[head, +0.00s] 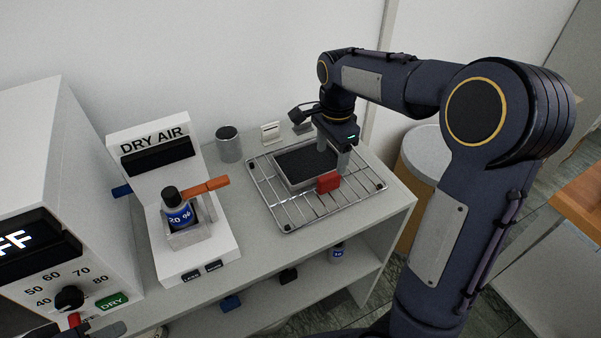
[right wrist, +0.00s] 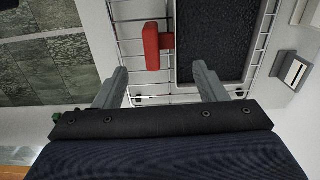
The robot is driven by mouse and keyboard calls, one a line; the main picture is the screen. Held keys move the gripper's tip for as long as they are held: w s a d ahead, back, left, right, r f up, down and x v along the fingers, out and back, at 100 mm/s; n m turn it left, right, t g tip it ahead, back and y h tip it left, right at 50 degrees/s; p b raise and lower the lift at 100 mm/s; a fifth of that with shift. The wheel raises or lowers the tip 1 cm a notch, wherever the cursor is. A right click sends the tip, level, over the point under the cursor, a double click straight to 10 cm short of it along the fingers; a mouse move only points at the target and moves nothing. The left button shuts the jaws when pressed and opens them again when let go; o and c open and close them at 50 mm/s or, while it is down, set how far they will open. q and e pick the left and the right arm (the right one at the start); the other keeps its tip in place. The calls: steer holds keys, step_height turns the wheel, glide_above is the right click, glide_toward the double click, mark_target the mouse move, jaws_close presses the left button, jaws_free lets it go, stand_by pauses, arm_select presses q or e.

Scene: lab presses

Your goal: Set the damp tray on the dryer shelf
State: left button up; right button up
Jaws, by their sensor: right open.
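The tray (head: 297,183) is a shallow metal pan with a dark, grainy fill and a red handle (head: 328,182) on its near right side. It rests on a wire rack (head: 287,218) on the bench. My right gripper (head: 333,157) is open and empty, just above the handle. In the right wrist view, the red handle (right wrist: 152,45) lies ahead of and between the spread fingers (right wrist: 160,85), with the dark fill (right wrist: 215,40) to its right. The white cabinet (head: 40,165) at left, with a dial and a green DRY label, appears to be the dryer. Its shelf is not visible. My left gripper is not clearly seen.
A white DRY AIR stand (head: 165,160) holds a blue-labelled bottle (head: 180,215) with an orange-handled part beside it. Small items lie on the lower bench shelf (head: 262,308). The bench top near the rack's front is clear.

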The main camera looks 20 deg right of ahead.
mark_target(327, 175)
steer(key=f, duration=0.8)
steer(key=shift+a, duration=0.3)
steer(key=shift+w, duration=0.1)
steer(key=c, duration=1.2)
steer(key=shift+c, duration=0.2)
steer(key=shift+r, duration=0.1)
